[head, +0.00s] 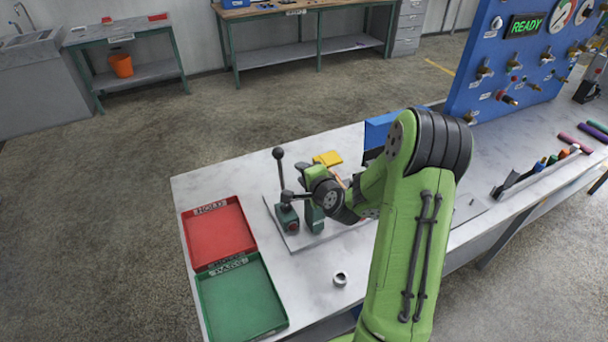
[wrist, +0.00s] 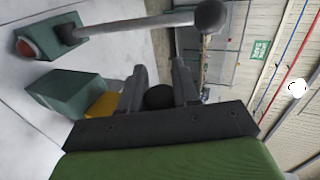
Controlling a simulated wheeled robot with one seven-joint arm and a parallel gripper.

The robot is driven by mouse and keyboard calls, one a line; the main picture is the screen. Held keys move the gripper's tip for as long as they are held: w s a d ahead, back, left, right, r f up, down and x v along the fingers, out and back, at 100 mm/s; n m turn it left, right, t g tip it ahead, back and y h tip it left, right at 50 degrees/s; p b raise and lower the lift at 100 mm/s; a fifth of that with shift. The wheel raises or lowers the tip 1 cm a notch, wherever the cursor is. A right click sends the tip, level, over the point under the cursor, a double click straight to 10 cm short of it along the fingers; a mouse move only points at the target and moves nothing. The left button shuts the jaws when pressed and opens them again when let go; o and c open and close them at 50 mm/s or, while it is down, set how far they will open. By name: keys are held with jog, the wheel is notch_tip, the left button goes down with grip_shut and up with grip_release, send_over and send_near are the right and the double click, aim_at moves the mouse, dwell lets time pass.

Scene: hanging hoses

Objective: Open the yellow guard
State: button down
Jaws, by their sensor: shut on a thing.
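The yellow guard (head: 328,158) shows in the head view as a small yellow plate just beyond my gripper, at the green fixture. Part of the yellow guard (wrist: 103,105) also shows in the wrist view, beside a green block (wrist: 70,95) and partly behind my left finger. My gripper (wrist: 159,88) is closed around a dark round knob (wrist: 160,97). How the knob joins the guard is hidden.
A lever with a black ball (head: 278,153) stands close to the left of my gripper; its ball (wrist: 210,15) shows in the wrist view. A red tray (head: 218,236) and a green tray (head: 240,301) lie at the left. A metal ring (head: 340,279) lies nearer me. A blue panel (head: 478,70) stands right.

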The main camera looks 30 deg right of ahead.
jog(key=shift+w+a+r, duration=0.1)
jog(key=shift+a+r, duration=0.05)
jog(key=c, duration=0.9)
grip_release()
jog(key=shift+o, duration=0.2)
jog(key=b+v, duration=1)
jog(key=v, duration=0.5)
jog(key=shift+s, duration=0.35)
jog(key=shift+r, duration=0.1)
